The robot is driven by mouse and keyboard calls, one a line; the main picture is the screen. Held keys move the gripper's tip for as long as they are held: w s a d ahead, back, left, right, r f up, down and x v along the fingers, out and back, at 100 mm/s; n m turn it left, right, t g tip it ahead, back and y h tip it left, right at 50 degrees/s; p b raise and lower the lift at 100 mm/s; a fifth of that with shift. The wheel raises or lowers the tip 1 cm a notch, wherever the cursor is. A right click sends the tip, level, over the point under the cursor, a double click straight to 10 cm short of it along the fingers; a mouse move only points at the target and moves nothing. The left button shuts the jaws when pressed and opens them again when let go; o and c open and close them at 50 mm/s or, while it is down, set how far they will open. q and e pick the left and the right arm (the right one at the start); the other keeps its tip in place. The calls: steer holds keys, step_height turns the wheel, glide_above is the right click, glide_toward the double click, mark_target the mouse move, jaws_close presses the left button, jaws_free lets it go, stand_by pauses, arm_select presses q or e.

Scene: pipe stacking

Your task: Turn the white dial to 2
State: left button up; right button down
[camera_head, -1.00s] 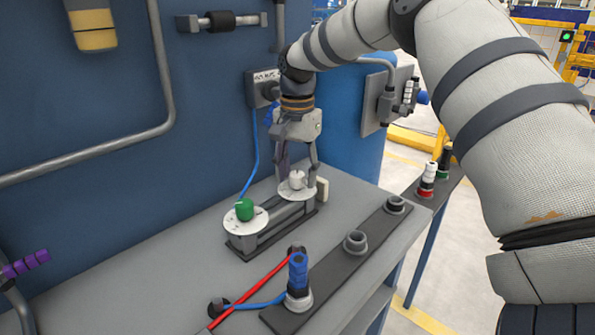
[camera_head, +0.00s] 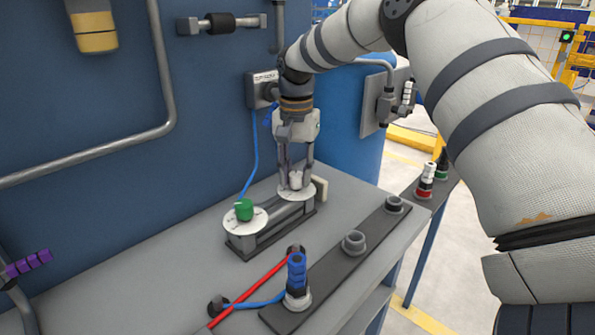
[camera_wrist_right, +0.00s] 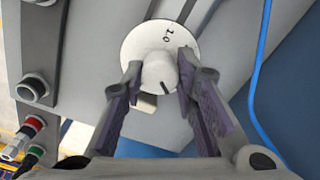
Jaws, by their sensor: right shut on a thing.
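The white dial (camera_head: 296,179) is a knob on a round white plate (camera_head: 283,195) at the back end of a grey fixture. In the right wrist view the white knob (camera_wrist_right: 157,76) sits on its round plate (camera_wrist_right: 140,45), which has small dark marks on it. My right gripper (camera_head: 296,184) points down over the dial, with its fingers on either side of the knob. It is shut on the knob; the fingers (camera_wrist_right: 159,76) flank it in the wrist view. The knob's setting cannot be read.
A green knob (camera_head: 244,210) on another white plate sits at the fixture's near end. A dark rail (camera_head: 325,275) holds a blue-topped stack (camera_head: 297,275) and grey sockets. Red and blue cables lie in front. A blue wall (camera_head: 90,120) stands behind.

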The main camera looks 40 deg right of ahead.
steer(key=n, duration=0.4)
steer(key=shift+n, duration=0.3)
steer(key=n, duration=0.4)
steer(key=shift+n+p, duration=0.3)
steer(key=shift+p, duration=0.05)
steer(key=n, duration=0.4)
steer(key=shift+n, duration=2.1)
steer(key=c, duration=1.3)
jaws_free()
